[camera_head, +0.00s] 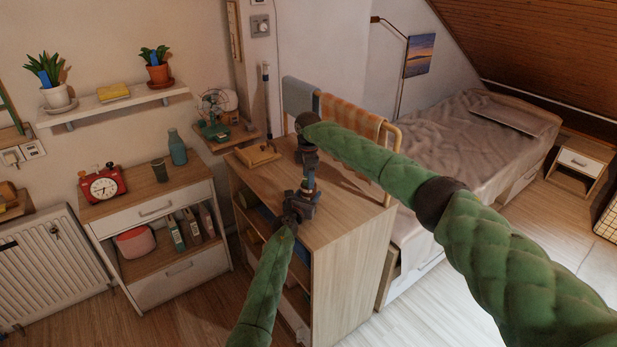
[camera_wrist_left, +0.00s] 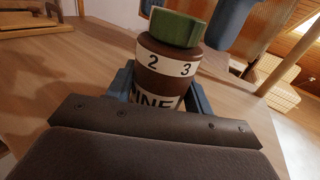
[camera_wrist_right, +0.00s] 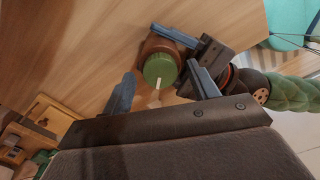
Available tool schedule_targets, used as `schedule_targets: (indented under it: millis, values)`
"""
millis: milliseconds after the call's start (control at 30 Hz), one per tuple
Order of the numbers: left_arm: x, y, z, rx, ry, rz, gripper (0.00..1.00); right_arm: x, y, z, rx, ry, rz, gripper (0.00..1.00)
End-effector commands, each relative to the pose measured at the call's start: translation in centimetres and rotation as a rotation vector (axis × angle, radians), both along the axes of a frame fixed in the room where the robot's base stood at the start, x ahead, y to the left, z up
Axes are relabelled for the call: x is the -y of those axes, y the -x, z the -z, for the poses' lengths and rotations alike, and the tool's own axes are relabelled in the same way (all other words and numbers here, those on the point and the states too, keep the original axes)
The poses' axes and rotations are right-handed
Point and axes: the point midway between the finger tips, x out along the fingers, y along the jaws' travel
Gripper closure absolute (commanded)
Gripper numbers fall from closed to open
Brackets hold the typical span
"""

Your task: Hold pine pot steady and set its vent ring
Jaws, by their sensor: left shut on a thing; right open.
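The pine pot (camera_wrist_left: 162,62) is a brown cylinder with a partly hidden pale label and a white band showing 2 and 3. It stands upright on the wooden cabinet top. Its green vent ring (camera_wrist_right: 160,70) is on top, with a pale pointer mark toward the bottom of the right wrist view. My left gripper (camera_head: 302,196) is shut on the pot's body, its blue fingers on either side in the left wrist view. My right gripper (camera_wrist_right: 163,88) is open above the ring, its fingers apart on either side and seemingly not touching it.
The cabinet top (camera_head: 335,213) has free room around the pot. A wooden item (camera_head: 258,153) lies at its back left. A rail with an orange towel (camera_head: 350,115) and a grey-blue towel (camera_head: 300,97) stands along the back right edge.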

Motion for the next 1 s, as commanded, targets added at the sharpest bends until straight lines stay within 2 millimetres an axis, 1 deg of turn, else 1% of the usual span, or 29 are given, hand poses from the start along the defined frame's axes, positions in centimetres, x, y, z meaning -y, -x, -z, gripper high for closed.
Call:
schedule_targets:
  millis: [133, 367, 500, 600, 833, 1000]
  values:
    - [0.0, 0.0, 0.01, 0.0, 0.0, 0.0, 0.74, 0.01, -0.02, 0.46, 0.001, 0.0, 0.0, 0.41]
    - [0.01, 0.0, 0.02, 0.0, 0.0, 0.0, 0.74, 0.03, -0.03, 0.47, 0.001, 0.0, 0.0, 0.41]
    - [0.01, 0.0, 0.01, 0.0, 0.0, 0.0, 0.74, 0.03, -0.03, 0.46, 0.001, 0.0, 0.0, 0.68]
    - [0.01, 0.0, 0.02, 0.0, 0.0, 0.0, 0.74, 0.04, -0.04, 0.45, 0.001, 0.0, 0.0, 0.86]
    - [0.02, 0.02, 0.02, 0.0, 0.0, 0.0, 0.74, 0.06, -0.05, 0.43, 0.001, 0.001, -0.013, 0.86]
    - [0.03, 0.03, 0.02, 0.0, 0.0, 0.001, 0.74, 0.08, -0.09, 0.37, 0.002, 0.0, -0.067, 0.86]
